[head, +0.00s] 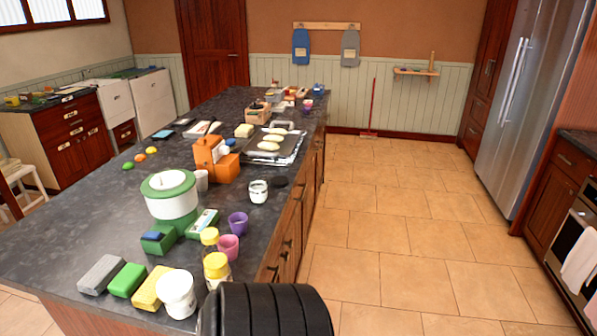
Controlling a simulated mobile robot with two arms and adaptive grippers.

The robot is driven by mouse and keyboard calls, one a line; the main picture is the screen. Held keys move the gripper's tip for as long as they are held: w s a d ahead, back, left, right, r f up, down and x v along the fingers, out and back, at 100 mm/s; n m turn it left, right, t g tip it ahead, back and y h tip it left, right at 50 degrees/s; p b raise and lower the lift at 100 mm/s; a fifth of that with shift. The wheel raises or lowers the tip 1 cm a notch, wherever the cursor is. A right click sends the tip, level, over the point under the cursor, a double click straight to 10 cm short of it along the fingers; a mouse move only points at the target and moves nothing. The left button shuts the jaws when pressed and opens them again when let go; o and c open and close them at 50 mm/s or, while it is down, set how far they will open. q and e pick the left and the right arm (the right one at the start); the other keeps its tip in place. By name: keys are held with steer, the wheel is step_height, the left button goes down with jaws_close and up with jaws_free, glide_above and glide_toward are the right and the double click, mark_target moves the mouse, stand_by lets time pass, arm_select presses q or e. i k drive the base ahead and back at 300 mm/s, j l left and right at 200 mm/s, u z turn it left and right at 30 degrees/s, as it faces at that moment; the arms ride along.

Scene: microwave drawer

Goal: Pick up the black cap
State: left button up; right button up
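A small dark round piece, which looks like the black cap (279,182), lies flat on the dark countertop near the right edge of the island. It sits just right of a small glass jar with a white label (258,191). Its dark colour blends with the counter, so its details are hard to make out. Neither of my grippers shows in the head view.
The long island (95,229) is crowded. An orange device (226,168), a green-and-white pot (171,205), purple and pink cups, and yellow-lidded jars stand around. A tray with bread (292,155) lies behind the cap. The tiled floor (400,235) right of the island is clear.

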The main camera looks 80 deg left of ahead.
mark_target(277, 182)
steer(key=i+u, duration=0.4)
steer(key=i+l+u, duration=0.15)
steer(key=i+u, duration=0.25)
steer(key=i+j+u, duration=0.3)
steer(key=u, duration=0.15)
steer(key=i+j+u, duration=0.1)
steer(key=i+u, duration=0.8)
steer(key=i+l+u, duration=0.1)
steer(key=i+u, duration=0.3)
steer(key=k, duration=0.05)
